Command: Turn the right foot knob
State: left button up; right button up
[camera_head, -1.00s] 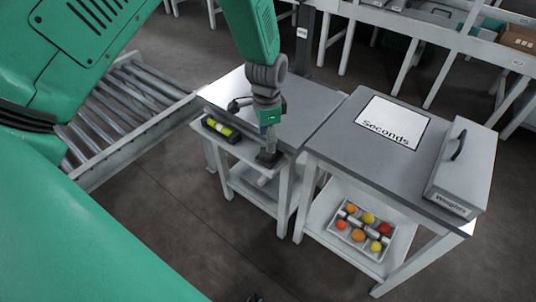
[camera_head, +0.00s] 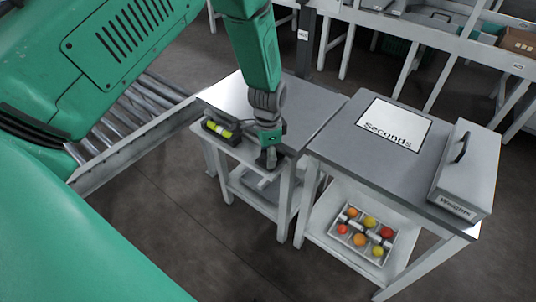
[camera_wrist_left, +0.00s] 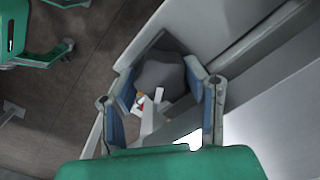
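My left gripper (camera_head: 268,157) points down at the front right of the left bench, where the foot knob is mostly hidden behind it. In the left wrist view a dark grey rounded knob (camera_wrist_left: 161,76) lies between the blue-padded fingers of my left gripper (camera_wrist_left: 163,72). The fingertips are close to its sides; contact is unclear. A spirit level with a yellow-green vial (camera_head: 218,128) lies to the left on the same front edge. My right gripper is not in view.
The grey left bench (camera_head: 232,101) stands beside a roller conveyor (camera_head: 113,124). The right bench (camera_head: 345,141) carries a "Seconds" sheet (camera_head: 394,124) and a "Weights" box (camera_head: 468,171). A divided tray (camera_head: 361,250) of red, orange and yellow tomatoes sits on its lower shelf.

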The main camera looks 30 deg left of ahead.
pick_arm(q)
jog(key=shift+r+n+p, duration=0.1)
jog(key=shift+n+p, duration=0.55)
jog(key=shift+n, duration=0.15)
jog(key=n+p, duration=0.2)
jog(key=n, duration=0.1)
jog(key=n+p, duration=0.1)
jog(key=n, duration=0.2)
jog(key=shift+n, duration=0.3)
jog(key=shift+n+p, duration=0.65)
jog(key=shift+n, duration=0.65)
jog(key=o, duration=0.9)
jog(key=shift+c, duration=0.2)
